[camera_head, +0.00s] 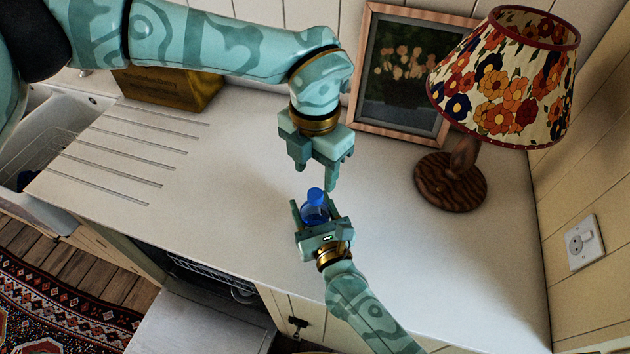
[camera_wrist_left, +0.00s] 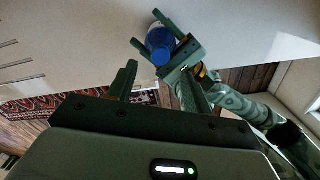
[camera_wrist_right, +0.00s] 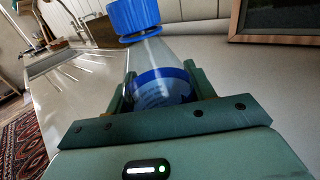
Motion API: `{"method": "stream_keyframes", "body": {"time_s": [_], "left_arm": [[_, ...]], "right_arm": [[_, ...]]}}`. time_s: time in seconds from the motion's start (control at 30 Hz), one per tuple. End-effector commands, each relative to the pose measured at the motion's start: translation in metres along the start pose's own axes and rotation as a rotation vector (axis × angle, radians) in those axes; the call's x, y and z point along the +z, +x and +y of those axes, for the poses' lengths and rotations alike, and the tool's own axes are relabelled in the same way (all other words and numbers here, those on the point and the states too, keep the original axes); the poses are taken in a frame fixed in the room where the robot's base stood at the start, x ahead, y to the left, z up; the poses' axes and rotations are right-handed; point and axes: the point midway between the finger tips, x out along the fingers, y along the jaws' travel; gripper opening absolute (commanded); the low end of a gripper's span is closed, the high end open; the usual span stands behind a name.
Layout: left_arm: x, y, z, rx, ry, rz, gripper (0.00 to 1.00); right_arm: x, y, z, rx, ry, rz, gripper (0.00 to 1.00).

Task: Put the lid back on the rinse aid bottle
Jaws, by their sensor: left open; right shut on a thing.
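The rinse aid bottle (camera_head: 313,213) is small, see-through, with a blue label. It stands between the fingers of my right gripper (camera_head: 315,218), which is shut on it. The blue lid (camera_head: 316,194) sits at the top of the neck. In the right wrist view the lid (camera_wrist_right: 134,15) is on the neck of the bottle (camera_wrist_right: 160,62), with a thin dark ring beneath it; whether it is fully seated I cannot tell. My left gripper (camera_head: 316,176) is open and empty, just above the lid and apart from it. The lid also shows in the left wrist view (camera_wrist_left: 160,43).
A lamp (camera_head: 463,165) with a flowered shade and a framed picture (camera_head: 408,70) stand at the back right of the white counter (camera_head: 240,190). A wooden box (camera_head: 165,88) and the sink (camera_head: 55,125) are at the left. An open dishwasher (camera_head: 205,275) is below the front edge.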

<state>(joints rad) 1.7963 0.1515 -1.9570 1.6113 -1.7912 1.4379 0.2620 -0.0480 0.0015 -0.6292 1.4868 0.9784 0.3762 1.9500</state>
Motion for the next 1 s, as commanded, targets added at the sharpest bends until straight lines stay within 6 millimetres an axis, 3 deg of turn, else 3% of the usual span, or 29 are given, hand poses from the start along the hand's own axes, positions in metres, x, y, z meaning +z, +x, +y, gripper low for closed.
{"method": "stream_keyframes", "body": {"time_s": [0.1, 0.3, 0.7, 0.73, 0.8, 1.0], "left_arm": [[0.001, -0.026, 0.001, 0.001, 0.0, -0.003, 0.5], [0.0, -0.054, 0.001, 0.001, 0.0, -0.001, 0.5], [0.0, -0.063, 0.0, -0.001, 0.001, 0.0, 0.5], [0.0, -0.063, 0.0, -0.001, 0.001, 0.0, 0.5], [0.0, -0.063, 0.0, -0.001, 0.001, 0.0, 0.5], [0.0, -0.063, 0.0, -0.001, 0.001, 0.0, 0.5]], "right_arm": [[0.0, 0.0, 0.0, 0.0, 0.0, 0.0, 0.0], [0.0, 0.0, 0.0, 0.0, 0.0, 0.0, 0.0], [0.0, 0.0, 0.0, 0.0, 0.0, 0.0, 0.0], [0.0, 0.0, 0.0, 0.0, 0.0, 0.0, 0.59], [0.0, 0.0, 0.0, 0.0, 0.0, 0.0, 0.79], [0.0, 0.0, 0.0, 0.0, 0.0, 0.0, 0.79]]}}
